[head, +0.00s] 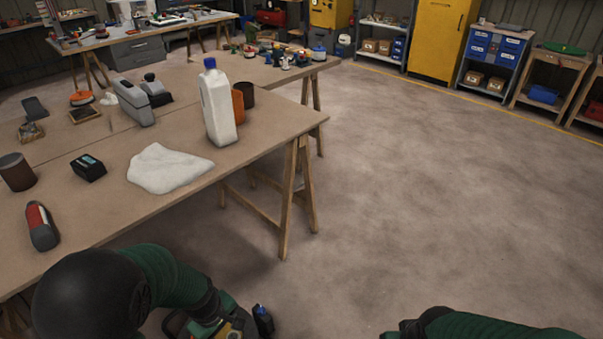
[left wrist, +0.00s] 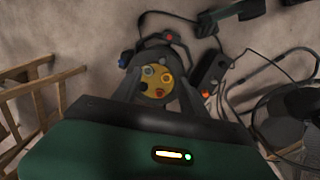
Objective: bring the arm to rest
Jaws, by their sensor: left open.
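My left arm (head: 165,275) is bent low at the bottom left of the head view, beside the near table edge and apart from the things on the table. My left gripper (left wrist: 158,90) shows in the left wrist view with its two grey fingers apart and nothing clearly held between them. A round yellow face with coloured knobs shows behind the fingers; I cannot tell what it belongs to. Part of my right arm (head: 480,326) shows at the bottom right of the head view, over the floor. Its gripper is out of view.
The work table (head: 90,220) at the left carries a white jug (head: 218,105), a white cloth (head: 168,168), a red and grey tool (head: 41,226) and a black box (head: 88,168). Trestle legs (head: 290,200) stand under it. The floor (head: 430,190) to the right is clear.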

